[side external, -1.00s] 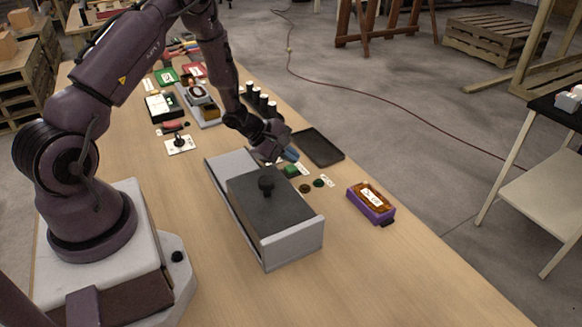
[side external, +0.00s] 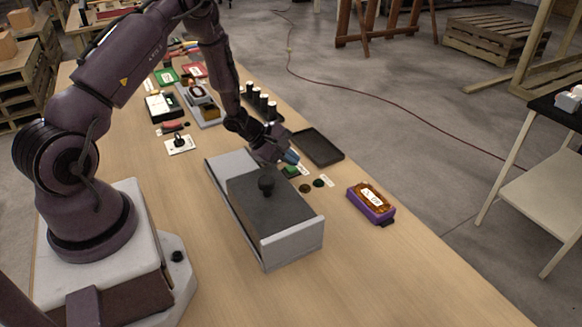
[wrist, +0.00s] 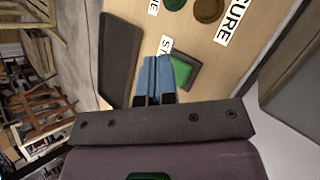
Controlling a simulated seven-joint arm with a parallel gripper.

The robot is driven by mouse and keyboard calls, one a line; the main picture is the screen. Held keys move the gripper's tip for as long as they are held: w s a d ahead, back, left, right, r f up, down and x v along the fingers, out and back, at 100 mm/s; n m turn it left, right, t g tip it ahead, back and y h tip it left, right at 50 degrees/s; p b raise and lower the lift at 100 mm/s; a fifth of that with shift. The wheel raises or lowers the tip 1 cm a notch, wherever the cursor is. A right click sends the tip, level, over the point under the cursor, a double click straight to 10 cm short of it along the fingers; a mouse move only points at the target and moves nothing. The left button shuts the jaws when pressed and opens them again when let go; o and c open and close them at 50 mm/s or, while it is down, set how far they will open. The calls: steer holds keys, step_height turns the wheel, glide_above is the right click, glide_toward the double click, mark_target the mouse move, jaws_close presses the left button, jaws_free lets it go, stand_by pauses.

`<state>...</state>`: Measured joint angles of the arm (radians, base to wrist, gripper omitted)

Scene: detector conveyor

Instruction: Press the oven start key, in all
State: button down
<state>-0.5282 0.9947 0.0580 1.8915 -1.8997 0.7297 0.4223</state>
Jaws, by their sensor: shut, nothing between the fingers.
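The green start key (side external: 291,171) is a raised green block beside the oven, with a partly covered white label starting "ST" (wrist: 166,46). In the wrist view the key (wrist: 182,71) lies just right of my blue fingertips. My gripper (side external: 291,157) is shut and empty, pointing down close to the key. In the wrist view my gripper (wrist: 158,64) partly overlaps the key's left edge; I cannot tell whether it touches. The oven (side external: 290,245) is a light grey box with a dark top and a black knob (side external: 266,183).
A brown round button (side external: 305,188) and a dark green one (side external: 319,182) lie near the key. A black tray (side external: 318,148) lies behind it. A purple box (side external: 371,203) with an amber display is to the right. Black cylinders (side external: 261,103) stand farther back.

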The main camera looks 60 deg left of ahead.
mark_target(290, 169)
steer(key=shift+f, duration=0.5)
stand_by(0.5)
steer(key=shift+r, duration=0.95)
steer(key=shift+r, duration=0.1)
steer(key=shift+r, duration=2.4)
steer(key=shift+d, duration=0.1)
